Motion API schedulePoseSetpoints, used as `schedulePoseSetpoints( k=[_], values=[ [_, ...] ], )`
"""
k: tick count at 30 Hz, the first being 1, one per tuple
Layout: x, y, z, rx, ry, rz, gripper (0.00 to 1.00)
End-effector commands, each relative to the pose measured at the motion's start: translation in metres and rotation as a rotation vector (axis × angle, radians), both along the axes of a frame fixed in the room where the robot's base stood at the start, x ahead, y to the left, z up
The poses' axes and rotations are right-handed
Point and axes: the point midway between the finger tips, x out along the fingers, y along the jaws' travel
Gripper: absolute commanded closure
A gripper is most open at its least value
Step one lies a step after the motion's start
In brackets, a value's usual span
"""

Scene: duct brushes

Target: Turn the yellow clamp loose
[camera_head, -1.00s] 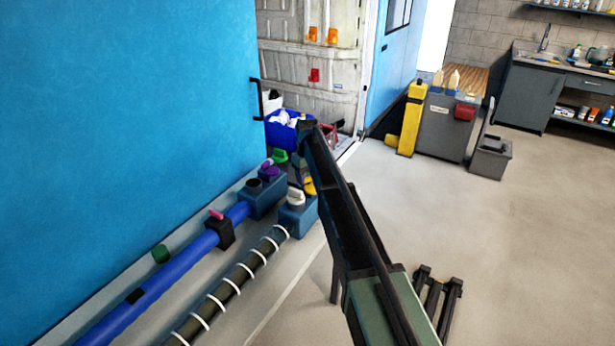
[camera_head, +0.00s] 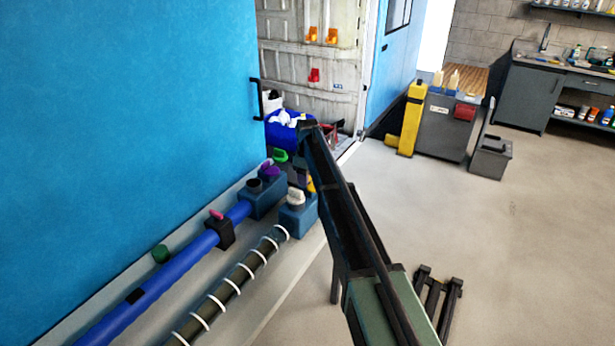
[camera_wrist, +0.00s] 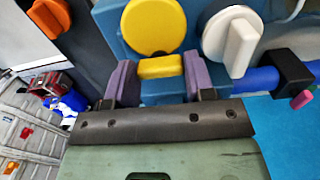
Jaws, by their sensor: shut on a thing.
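The yellow clamp (camera_wrist: 155,25) shows in the wrist view as a round disc with a block-like yellow tab below it, in front of a blue housing. My gripper (camera_wrist: 159,70) has its purple fingers on either side of the tab and is shut on it. In the head view, a small part of the yellow clamp (camera_head: 310,184) shows beside my arm, which hides most of it and my gripper.
A white knob (camera_wrist: 235,40) stands close to the right of the clamp, and an orange knob (camera_wrist: 48,18) is to the left. A blue pipe (camera_head: 180,268) and a dark ringed pipe (camera_head: 235,280) run along the blue wall. The floor at right is mostly open.

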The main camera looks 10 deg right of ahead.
Motion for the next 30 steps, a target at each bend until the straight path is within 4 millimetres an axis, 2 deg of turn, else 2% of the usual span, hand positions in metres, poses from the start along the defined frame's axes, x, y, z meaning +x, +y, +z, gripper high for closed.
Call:
schedulePoseSetpoints(
  k=[5, 6, 11, 18, 22, 26, 30],
  values=[
    [0.000, 0.000, 0.000, 0.000, 0.001, -0.001, 0.75],
    [0.000, 0.000, 0.000, 0.000, 0.001, -0.001, 0.48],
    [0.000, 0.000, 0.000, -0.001, 0.001, -0.001, 0.26],
    [0.000, 0.000, 0.000, 0.000, 0.000, -0.001, 0.26],
    [0.000, 0.000, 0.011, 0.000, 0.000, -0.001, 0.26],
    [0.000, 0.000, 0.036, 0.000, 0.000, -0.001, 0.26],
    [0.000, 0.000, 0.073, 0.000, 0.000, -0.001, 0.26]
  ],
)
